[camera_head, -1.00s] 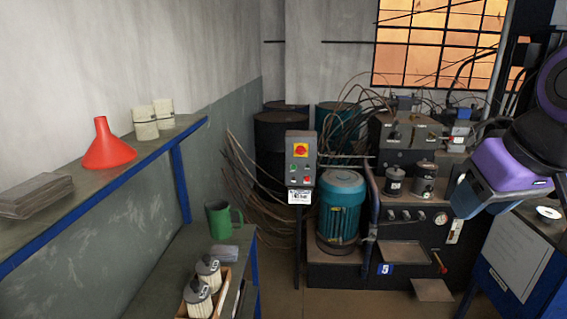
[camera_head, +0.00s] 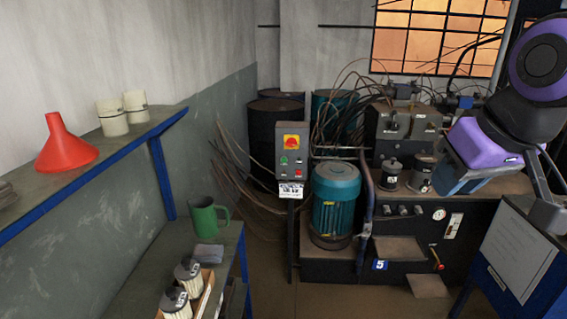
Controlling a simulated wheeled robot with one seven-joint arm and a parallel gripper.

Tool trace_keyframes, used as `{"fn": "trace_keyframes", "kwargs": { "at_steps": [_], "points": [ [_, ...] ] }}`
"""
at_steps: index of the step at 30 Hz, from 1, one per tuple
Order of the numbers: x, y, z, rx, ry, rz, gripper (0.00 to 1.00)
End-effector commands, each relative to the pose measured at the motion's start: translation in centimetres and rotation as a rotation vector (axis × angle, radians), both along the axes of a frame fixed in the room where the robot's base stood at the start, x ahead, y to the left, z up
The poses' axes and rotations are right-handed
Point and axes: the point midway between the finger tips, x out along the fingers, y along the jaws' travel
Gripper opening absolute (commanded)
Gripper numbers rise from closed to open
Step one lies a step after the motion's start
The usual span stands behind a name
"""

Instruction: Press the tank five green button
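A grey control box (camera_head: 290,150) stands on a post in front of the machine. It has a red and yellow rotary switch (camera_head: 291,142) at the top, a small green button (camera_head: 284,160) at lower left and a red button beside it. A white label (camera_head: 290,189) hangs below. The machine (camera_head: 405,225) behind and to the right bears a blue "5" plate (camera_head: 380,265). My arm shows at the right edge, apart from the control box. The fingertips of my gripper cannot be made out.
A shelf (camera_head: 95,180) on the left holds a red funnel (camera_head: 65,146) and white canisters (camera_head: 122,112). Below is a bench with a green jug (camera_head: 207,218) and filters (camera_head: 184,285). A teal motor (camera_head: 334,200) stands right of the post. A strip of floor (camera_head: 275,300) is clear before it.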

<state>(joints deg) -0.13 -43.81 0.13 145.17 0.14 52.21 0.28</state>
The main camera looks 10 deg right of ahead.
Motion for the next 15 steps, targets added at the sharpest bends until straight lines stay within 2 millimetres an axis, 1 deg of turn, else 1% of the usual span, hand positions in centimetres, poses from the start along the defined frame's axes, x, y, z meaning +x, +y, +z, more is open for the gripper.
{"fn": "trace_keyframes", "kwargs": {
  "at_steps": [1, 2, 3, 4, 15],
  "points": [
    [0.0, 0.0, 0.0, 0.0, 0.0, 0.0, 0.17],
    [0.0, 0.0, 0.0, 0.0, 0.0, 0.0, 0.1],
    [0.0, 0.0, -0.01, 0.0, 0.0, 0.0, 0.01],
    [0.0, 0.0, -0.01, 0.0, 0.0, 0.0, 0.0],
    [0.01, 0.0, 0.0, 0.0, 0.0, 0.0, 0.0]
  ]
}}
